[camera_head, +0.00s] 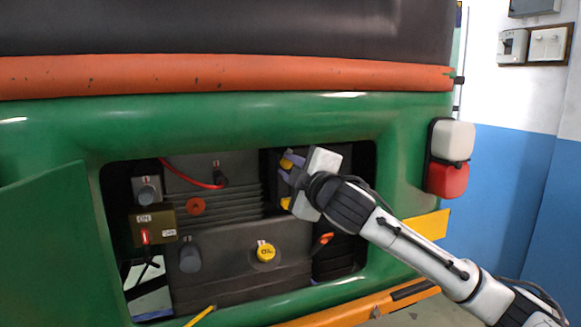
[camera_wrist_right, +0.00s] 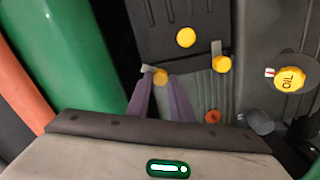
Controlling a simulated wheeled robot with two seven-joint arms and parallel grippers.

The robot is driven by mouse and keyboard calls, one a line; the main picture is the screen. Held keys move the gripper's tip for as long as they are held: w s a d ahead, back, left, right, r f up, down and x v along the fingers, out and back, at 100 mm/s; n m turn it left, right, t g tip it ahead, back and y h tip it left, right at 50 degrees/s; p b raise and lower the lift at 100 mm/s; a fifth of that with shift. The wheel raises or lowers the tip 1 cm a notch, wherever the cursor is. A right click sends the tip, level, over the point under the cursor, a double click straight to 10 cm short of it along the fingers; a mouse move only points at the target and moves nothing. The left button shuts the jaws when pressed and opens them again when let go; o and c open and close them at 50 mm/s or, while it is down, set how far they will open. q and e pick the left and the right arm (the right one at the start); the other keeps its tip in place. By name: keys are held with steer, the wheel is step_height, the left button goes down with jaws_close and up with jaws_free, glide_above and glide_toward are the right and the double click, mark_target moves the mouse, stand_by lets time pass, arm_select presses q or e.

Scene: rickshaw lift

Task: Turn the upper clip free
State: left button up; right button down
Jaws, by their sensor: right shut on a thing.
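A dark cover (camera_wrist_right: 180,15) sits in the right part of the engine bay and carries yellow-ended fittings. The upper clip (camera_head: 287,163), with a yellow end, is at the cover's left edge, and it also shows in the wrist view (camera_wrist_right: 160,76). My right gripper (camera_head: 291,172) reaches in from the right, its purple fingers shut on the upper clip. In the wrist view the fingers (camera_wrist_right: 160,86) meet at the clip and partly hide it. A lower yellow clip (camera_head: 285,203) sits below, apart from the fingers. My left gripper is not in view.
The green body (camera_head: 240,125) frames the opening closely above my right gripper. A yellow oil cap (camera_head: 265,253), a red knob (camera_head: 195,206) and a switch box (camera_head: 154,225) are inside. An open green panel (camera_head: 50,240) stands at the left. Another yellow knob (camera_wrist_right: 186,38) is on the cover.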

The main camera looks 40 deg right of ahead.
steer(key=n, duration=0.6)
steer(key=shift+f, duration=0.1)
steer(key=shift+n, duration=0.4)
steer(key=c, duration=1.6)
jaws_free()
steer(key=shift+o, duration=0.2)
steer(key=shift+s, duration=0.1)
steer(key=b+v, duration=0.2)
steer(key=v, duration=0.8)
